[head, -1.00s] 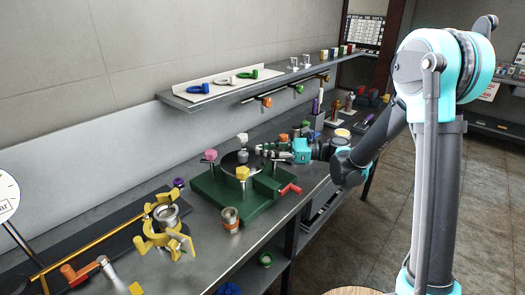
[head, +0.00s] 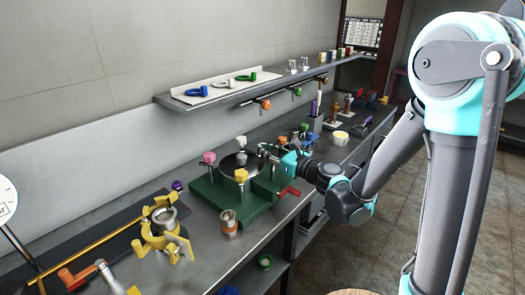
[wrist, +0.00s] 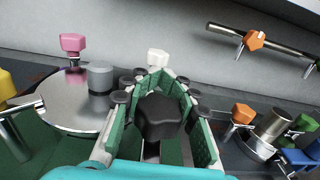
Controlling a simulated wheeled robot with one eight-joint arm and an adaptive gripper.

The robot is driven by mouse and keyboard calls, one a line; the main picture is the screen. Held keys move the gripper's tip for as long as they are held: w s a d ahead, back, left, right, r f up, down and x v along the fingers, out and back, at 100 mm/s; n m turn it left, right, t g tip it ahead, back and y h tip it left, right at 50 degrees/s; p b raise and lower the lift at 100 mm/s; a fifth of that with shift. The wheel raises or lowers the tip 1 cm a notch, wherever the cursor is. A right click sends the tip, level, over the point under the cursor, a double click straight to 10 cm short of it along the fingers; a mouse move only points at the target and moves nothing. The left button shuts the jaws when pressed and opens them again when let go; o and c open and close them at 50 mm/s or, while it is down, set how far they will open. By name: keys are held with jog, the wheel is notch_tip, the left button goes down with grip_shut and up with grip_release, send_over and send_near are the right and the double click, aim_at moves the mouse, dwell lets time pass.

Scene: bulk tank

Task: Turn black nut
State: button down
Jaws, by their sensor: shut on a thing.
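The black nut (wrist: 158,115) is a dark lobed knob between my gripper's fingers in the wrist view. My gripper (wrist: 152,95) is shut on it, with a green-lined finger on each side. In the head view my gripper (head: 266,153) reaches in from the right, at the right edge of the round metal lid (head: 230,163) on the green base (head: 205,195). The black nut cannot be made out there.
A pink nut (head: 209,158), a white nut (head: 241,141) and a yellow nut (head: 241,175) stand around the lid. A red handle (head: 290,191) sticks out at the base's right. A metal cup (head: 228,222) and yellow clamp (head: 165,235) stand nearby. A shelf (head: 240,90) hangs above.

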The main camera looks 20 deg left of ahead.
jog(key=shift+w+d+m+t+h, duration=0.35)
jog(key=shift+d+m+t+h, duration=0.15)
jog(key=shift+m+t+h, duration=1.6)
jog(key=shift+w+d+m+t+h, duration=0.45)
jog(key=shift+m+t+h, duration=1.15)
jog(key=shift+h, duration=1.05)
jog(key=shift+w+d+m+t+h, duration=0.3)
jog(key=shift+d+m+t+h, duration=0.2)
jog(key=shift+m+t+h, duration=1.4)
jog(key=shift+m+g+h, duration=0.3)
jog(key=shift+m+h, duration=0.1)
jog(key=shift+h, duration=0.25)
jog(key=c, duration=1.1)
grip_release()
jog(key=shift+c, duration=0.2)
jog(key=s+d, duration=0.1)
jog(key=s, duration=1.1)
jog(key=shift+d, duration=0.2)
